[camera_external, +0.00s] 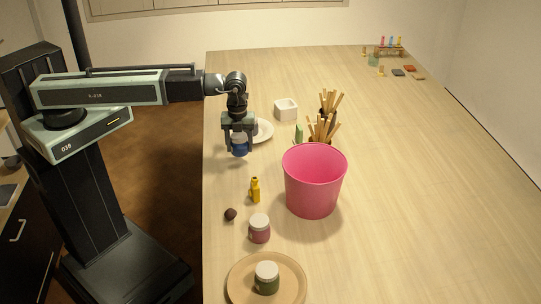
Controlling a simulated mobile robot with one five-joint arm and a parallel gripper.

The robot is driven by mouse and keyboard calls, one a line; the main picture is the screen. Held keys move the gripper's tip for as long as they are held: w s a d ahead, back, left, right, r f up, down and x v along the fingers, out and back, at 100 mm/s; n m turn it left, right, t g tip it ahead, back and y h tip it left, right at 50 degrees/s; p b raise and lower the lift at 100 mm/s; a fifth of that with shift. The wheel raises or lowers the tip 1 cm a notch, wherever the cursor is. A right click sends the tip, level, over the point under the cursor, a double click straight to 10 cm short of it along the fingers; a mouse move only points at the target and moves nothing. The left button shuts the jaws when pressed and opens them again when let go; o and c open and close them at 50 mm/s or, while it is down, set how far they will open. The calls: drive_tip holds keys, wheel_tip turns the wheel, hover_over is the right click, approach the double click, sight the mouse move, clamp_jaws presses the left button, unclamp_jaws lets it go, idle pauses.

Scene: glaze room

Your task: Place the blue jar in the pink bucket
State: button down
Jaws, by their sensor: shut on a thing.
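My gripper (239,148) points down over the left side of the table and is shut on the blue jar (239,150). The jar's upper part is hidden between the fingers. It looks held above the tabletop, though the height is hard to tell. The pink bucket (312,185) stands upright on the table, to the right of my gripper and nearer the camera. Its mouth faces up, and its inside bottom is hidden.
A yellow bottle (255,190), a dark ball (230,214) and a pink jar (259,230) stand left of the bucket. A green jar (266,278) sits on a round tray (236,290). Behind are brush holders, a white plate (264,130) and a white box (286,110).

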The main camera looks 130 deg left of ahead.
drive_tip(key=w+a+r+m+p, duration=0.3)
drive_tip(key=w+r+p, duration=0.35)
drive_tip(key=w, duration=0.35)
drive_tip(key=w+a+r+m+p, duration=0.25)
drive_tip(key=w+r+p, duration=0.35)
drive_tip(key=w+r, duration=0.3)
drive_tip(key=w+d+f+n+b, duration=0.7)
drive_tip(key=w+f, duration=0.2)
drive_tip(key=w, duration=0.3)
drive_tip(key=shift+w, duration=0.25)
wheel_tip(320, 180, down, 11)
drive_tip(key=b, duration=1.1)
drive_tip(key=shift+r, duration=0.2)
drive_tip(key=shift+r+p, duration=0.25)
drive_tip(key=shift+p, duration=0.05)
drive_tip(key=shift+f, duration=0.2)
drive_tip(key=shift+c, duration=2.3)
unclamp_jaws()
